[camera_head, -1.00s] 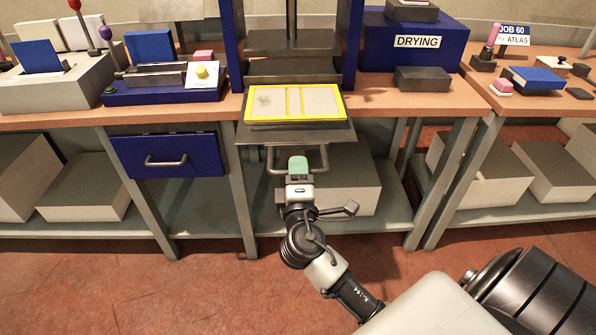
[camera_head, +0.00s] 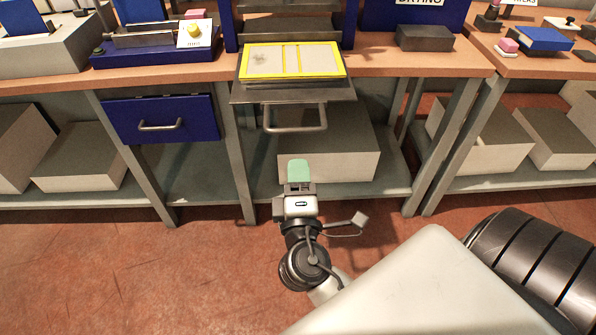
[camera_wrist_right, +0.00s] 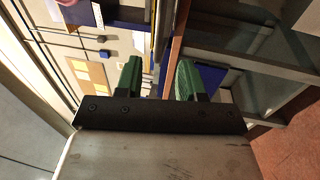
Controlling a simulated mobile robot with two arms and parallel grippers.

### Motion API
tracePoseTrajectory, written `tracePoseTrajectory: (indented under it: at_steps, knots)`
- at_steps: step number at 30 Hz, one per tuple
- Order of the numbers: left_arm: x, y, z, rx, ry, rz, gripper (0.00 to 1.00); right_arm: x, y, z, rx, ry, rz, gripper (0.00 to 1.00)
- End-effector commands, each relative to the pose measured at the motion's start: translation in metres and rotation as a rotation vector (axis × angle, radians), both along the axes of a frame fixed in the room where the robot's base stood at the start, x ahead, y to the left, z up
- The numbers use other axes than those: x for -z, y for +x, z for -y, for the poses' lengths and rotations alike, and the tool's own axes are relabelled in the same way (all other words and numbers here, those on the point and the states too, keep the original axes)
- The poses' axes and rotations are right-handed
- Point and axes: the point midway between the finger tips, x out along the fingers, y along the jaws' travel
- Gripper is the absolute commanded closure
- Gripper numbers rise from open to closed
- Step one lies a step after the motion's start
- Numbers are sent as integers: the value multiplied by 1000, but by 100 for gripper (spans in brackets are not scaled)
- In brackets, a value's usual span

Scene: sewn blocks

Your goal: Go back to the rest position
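My right gripper (camera_head: 299,170) has green fingertips and is in front of the workbench, over the lower shelf and apart from the grey pull handle (camera_head: 295,128). In the right wrist view the two green fingers (camera_wrist_right: 158,76) stand apart with nothing between them, so it is open and empty. Above the handle, a grey plate carries a yellow-framed panel (camera_head: 290,60) in the blue press. My left gripper is not in view.
The wooden bench (camera_head: 376,66) bears a dark grey block (camera_head: 424,38) and a blue device (camera_head: 155,45). A blue drawer (camera_head: 161,119) hangs under it. Pale boxes (camera_head: 78,156) stand on the lower shelf. The red floor (camera_head: 150,270) in front is clear.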

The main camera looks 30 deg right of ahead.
Motion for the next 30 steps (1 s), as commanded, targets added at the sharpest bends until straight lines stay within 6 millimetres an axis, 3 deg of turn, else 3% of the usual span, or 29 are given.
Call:
tracePoseTrajectory:
  at_steps: [10,14,17,19,23,26,30]
  knots:
    - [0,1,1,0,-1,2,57,4,1,0,-4,4,-8,61]
    - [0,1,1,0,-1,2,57,40,11,-4,-41,57,-86,61]
    - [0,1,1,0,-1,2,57,100,19,-10,-87,155,-211,61]
    - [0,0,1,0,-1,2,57,153,20,-14,-116,255,-319,61]
    - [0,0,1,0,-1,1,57,252,3,-19,-131,467,-511,61]
    - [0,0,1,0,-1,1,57,324,-25,-22,-102,646,-648,61]
    - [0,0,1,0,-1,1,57,412,-81,-23,0,913,-803,61]
